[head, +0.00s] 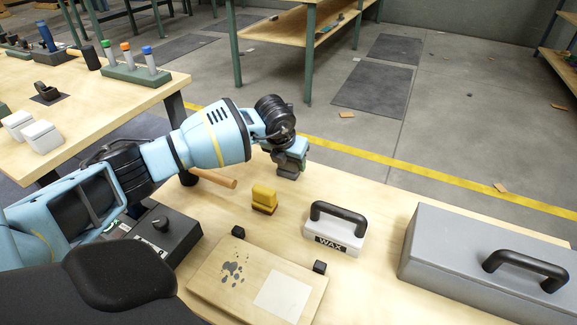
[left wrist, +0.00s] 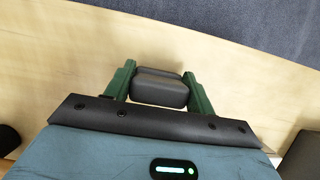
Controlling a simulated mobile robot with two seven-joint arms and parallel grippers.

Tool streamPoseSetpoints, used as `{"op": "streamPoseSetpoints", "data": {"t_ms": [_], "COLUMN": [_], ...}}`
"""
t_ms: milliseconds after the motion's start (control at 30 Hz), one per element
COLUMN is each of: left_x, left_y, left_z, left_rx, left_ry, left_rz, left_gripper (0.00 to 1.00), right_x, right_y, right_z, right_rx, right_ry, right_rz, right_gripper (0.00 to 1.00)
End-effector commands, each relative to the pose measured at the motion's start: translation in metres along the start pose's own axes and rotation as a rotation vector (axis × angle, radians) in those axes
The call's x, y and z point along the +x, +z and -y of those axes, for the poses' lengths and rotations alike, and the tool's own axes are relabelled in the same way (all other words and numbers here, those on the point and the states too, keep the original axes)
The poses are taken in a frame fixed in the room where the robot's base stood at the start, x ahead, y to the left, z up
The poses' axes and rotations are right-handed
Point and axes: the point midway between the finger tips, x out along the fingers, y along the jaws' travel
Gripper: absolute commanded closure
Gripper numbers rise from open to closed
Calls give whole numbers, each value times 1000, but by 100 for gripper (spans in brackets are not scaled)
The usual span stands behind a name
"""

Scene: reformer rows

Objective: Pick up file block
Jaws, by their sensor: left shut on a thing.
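The file block, a dark grey block with rounded edges (head: 287,173), is held between the fingers of my left gripper (head: 293,158), near the far edge of the workbench. In the left wrist view the left gripper's two green fingers (left wrist: 158,92) are shut on opposite sides of the file block (left wrist: 160,80). I cannot tell for sure whether its underside touches the bench. My right gripper is not in view.
On the bench (head: 375,275) are a yellow block (head: 264,195), a wooden rod (head: 213,179), a WAX iron with black handle (head: 335,232), a grey toolbox (head: 470,262) and a stained board (head: 225,285). A dark control box (head: 165,245) stands left. Another table (head: 110,110) is at the left.

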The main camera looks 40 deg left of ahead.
Motion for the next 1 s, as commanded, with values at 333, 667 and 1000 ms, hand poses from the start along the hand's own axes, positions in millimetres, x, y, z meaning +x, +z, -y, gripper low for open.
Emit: {"op": "streamPoseSetpoints", "data": {"t_ms": [333,667,1000], "left_x": [-9,-39,-58], "left_y": [4,7,-21], "left_z": [0,-22,-100], "left_rx": [-1,-2,-1], "left_ry": [-1,4,6], "left_rz": [3,0,-1], "left_gripper": [71,71,71], "right_x": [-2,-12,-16], "right_y": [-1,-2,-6], "right_z": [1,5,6], "right_rx": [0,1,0], "right_ry": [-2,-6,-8], "right_rz": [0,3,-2], "right_gripper": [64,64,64]}}
